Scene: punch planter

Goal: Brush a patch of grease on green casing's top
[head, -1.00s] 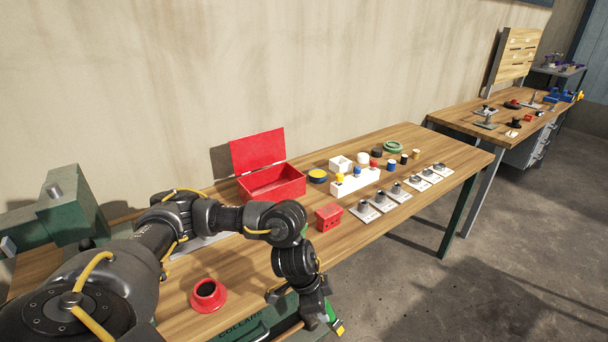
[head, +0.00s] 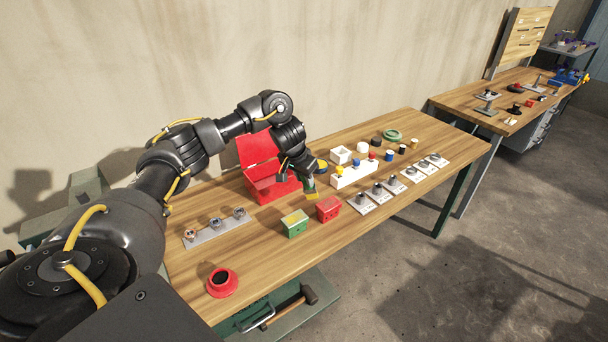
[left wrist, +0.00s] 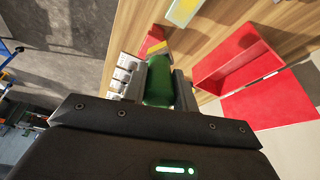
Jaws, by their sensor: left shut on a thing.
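The green casing (head: 295,223) sits on the wooden bench and has a yellow patch on its top. It shows at the top edge of the left wrist view (left wrist: 184,11). My left gripper (head: 305,180) is shut on a brush, held by its green handle (left wrist: 159,82). The brush's yellow tip (head: 312,196) points down, in the air above and to the right of the green casing, apart from it. My right gripper is not in view.
A red casing (head: 328,208) stands just right of the green one. An open red box (head: 270,188) is behind my gripper. A red flanged collar (head: 222,283) is at front left. Small plates (head: 362,204) line the front edge, and a white block (head: 355,173) stands behind them.

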